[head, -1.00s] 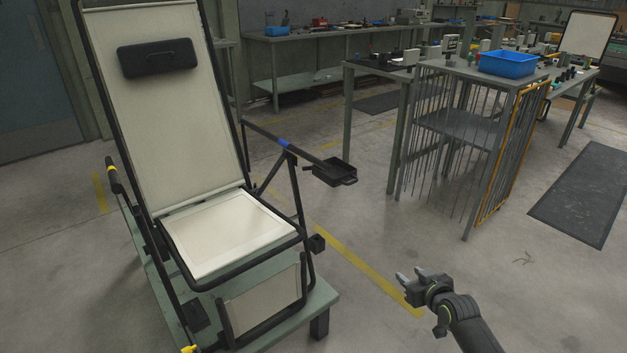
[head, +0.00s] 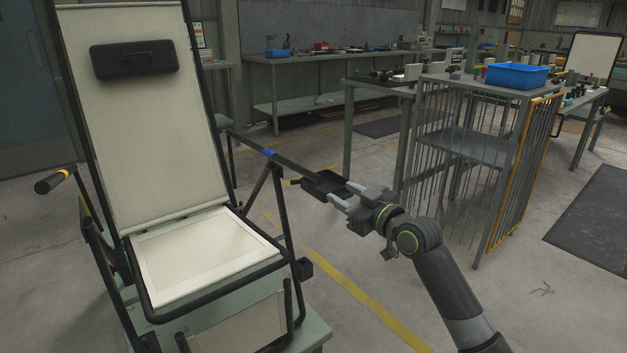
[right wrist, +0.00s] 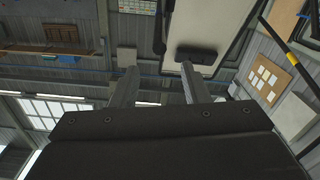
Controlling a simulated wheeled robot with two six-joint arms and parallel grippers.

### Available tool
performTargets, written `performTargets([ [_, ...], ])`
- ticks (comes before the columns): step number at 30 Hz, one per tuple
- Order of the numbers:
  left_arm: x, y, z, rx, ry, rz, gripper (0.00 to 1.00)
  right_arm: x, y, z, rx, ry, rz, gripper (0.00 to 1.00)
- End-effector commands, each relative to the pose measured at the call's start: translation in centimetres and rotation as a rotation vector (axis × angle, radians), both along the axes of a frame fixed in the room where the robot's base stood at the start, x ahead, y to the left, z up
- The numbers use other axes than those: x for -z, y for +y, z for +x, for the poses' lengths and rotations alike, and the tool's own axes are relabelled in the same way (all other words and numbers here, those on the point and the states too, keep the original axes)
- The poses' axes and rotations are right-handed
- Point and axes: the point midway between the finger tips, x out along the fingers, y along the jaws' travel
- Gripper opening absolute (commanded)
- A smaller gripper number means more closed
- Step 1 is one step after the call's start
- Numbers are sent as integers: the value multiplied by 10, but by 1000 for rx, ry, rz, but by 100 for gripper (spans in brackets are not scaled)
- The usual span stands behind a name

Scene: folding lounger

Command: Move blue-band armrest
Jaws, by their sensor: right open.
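The blue-band armrest (head: 255,147) is a dark bar on the right side of the folding lounger (head: 160,130). Its blue band sits above slanted black struts, and the bar slopes toward a small black tray (head: 325,184) at its near end. My right gripper (head: 341,193) is open, with its two pale fingers beside that tray in the head view; I cannot tell whether they touch it. In the right wrist view my right gripper's fingers (right wrist: 157,87) are apart with nothing between them. The blue band is not visible there. My left gripper is not in view.
The lounger has a black headrest (head: 134,59) and pale seat (head: 205,252) on a green base. A yellow-banded bar (head: 55,180) is at its left. A wire-sided bench (head: 470,150) with a blue bin (head: 516,76) stands right of my gripper.

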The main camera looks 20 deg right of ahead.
Motion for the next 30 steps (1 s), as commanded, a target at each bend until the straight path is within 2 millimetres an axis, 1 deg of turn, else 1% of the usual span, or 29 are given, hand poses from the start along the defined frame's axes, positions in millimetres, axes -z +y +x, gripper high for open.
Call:
performTargets([
  [1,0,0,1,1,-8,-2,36,1,5,10,0,-1,3,41],
  [6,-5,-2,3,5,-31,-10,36,1,15,40,0,0,2,41],
  [15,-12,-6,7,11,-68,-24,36,1,32,85,0,0,1,41],
  [18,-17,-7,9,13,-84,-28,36,1,36,95,0,0,2,41],
  [22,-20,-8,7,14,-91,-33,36,1,39,105,1,0,1,41],
  [30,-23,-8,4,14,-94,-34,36,1,41,110,1,0,-1,41],
])
